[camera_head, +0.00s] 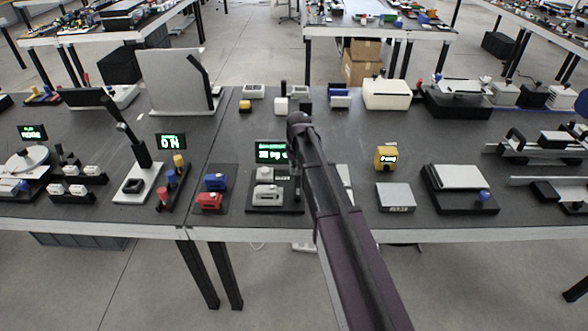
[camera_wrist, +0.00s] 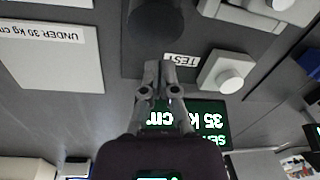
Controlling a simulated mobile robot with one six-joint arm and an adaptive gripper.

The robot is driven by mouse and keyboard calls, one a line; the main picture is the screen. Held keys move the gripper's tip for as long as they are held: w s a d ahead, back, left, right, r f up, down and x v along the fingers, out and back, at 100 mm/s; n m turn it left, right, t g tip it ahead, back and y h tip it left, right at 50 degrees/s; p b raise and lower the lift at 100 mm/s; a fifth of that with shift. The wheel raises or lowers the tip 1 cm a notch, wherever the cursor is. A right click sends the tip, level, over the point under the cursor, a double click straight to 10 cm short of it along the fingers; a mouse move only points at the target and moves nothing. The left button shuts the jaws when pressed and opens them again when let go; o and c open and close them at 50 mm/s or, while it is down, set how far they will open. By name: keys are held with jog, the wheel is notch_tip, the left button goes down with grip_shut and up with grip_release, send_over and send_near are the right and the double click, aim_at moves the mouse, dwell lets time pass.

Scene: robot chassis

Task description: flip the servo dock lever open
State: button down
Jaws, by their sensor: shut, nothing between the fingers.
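The servo dock (camera_head: 292,204) is a dark base with a grey body (camera_head: 267,195) on it, left of my arm in the head view. Its green-lit display (camera_head: 271,152) stands behind it; the wrist view shows the display (camera_wrist: 215,122) upside down, reading 35 kg cm. A white button (camera_wrist: 225,72) sits beside a TEST label. A dark round piece (camera_wrist: 155,22) lies beyond my fingertips; I cannot tell whether it is the lever's end. My gripper (camera_wrist: 163,70) is shut and empty, above the dock area near the TEST label. My arm hides it in the head view.
A white plate marked UNDER 30 kg (camera_wrist: 45,58) lies beside the dock.

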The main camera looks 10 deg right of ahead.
aim_at(298, 180)
jog(key=shift+s+d+r+p, duration=0.1)
jog(key=shift+s+r+p, duration=0.2)
jog(key=shift+s, duration=0.6)
jog(key=shift+s+d+r+p, duration=0.15)
jog(key=shift+s+r, duration=0.25)
jog(key=shift+s, duration=0.5)
jog(key=shift+d, duration=0.1)
